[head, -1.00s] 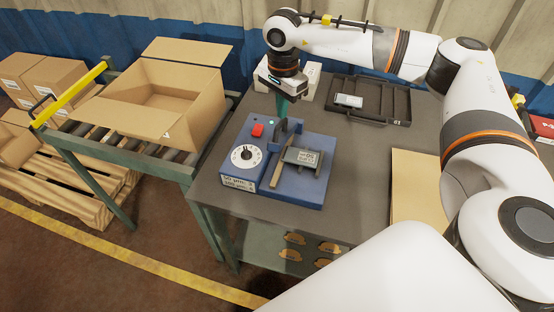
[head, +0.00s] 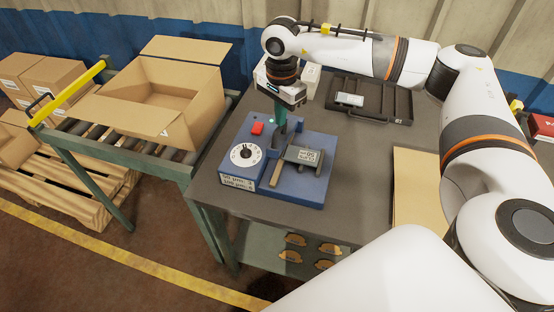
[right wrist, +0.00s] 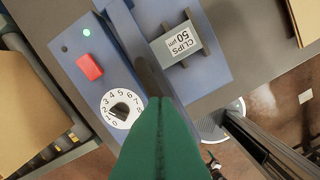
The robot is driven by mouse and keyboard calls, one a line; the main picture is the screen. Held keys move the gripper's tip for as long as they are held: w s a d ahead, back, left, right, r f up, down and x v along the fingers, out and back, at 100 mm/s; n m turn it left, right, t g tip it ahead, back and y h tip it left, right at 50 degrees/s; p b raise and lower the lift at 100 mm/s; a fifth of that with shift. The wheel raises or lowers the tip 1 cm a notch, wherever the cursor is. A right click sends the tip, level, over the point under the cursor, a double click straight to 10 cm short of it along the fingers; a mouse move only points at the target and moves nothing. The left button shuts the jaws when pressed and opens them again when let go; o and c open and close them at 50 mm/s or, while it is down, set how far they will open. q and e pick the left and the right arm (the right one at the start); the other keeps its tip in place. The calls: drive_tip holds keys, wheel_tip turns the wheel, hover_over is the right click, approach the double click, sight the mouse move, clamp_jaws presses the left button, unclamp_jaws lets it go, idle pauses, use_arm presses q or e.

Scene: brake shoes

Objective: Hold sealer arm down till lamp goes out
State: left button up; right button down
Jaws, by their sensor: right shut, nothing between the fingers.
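The blue sealer (head: 297,197) sits near the table's front left corner and has a white dial (head: 245,154) and a red button (head: 257,128). Its dark sealer arm (right wrist: 146,68) runs along the body in the right wrist view. The lamp (right wrist: 64,48) glows green there. A grey pouch labelled CLIPS 50 µm (right wrist: 181,44) lies beside the arm; it also shows in the head view (head: 303,156). My right gripper (head: 280,127), with green fingers, is shut and empty, its tips at the sealer arm. I cannot tell whether they touch it. My left gripper is out of view.
A dark tray (head: 372,100) with a small packet stands at the back of the table (head: 356,170). An open carton (head: 165,95) is on the roller conveyor at left. A tan board (head: 415,185) lies at right. Brown parts (head: 293,240) lie on the lower shelf.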

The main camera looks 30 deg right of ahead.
sight(279, 128)
drive_tip(key=shift+f, duration=0.2)
drive_tip(key=shift+s+a+f+b, duration=0.15)
drive_tip(key=shift+f+b, duration=0.2)
drive_tip(key=shift+f, duration=0.05)
drive_tip(key=shift+s+a+f+b, duration=0.1)
drive_tip(key=shift+a+f+b, duration=0.05)
drive_tip(key=shift+f+b, duration=0.2)
drive_tip(key=shift+f, duration=0.1)
drive_tip(key=shift+s+a+f+b, duration=0.15)
drive_tip(key=shift+f+b, duration=0.45)
drive_tip(key=shift+f, duration=0.15)
drive_tip(key=shift+s+a+f+b, duration=0.1)
drive_tip(key=shift+a+f+b, duration=0.05)
drive_tip(key=shift+f+b, duration=0.55)
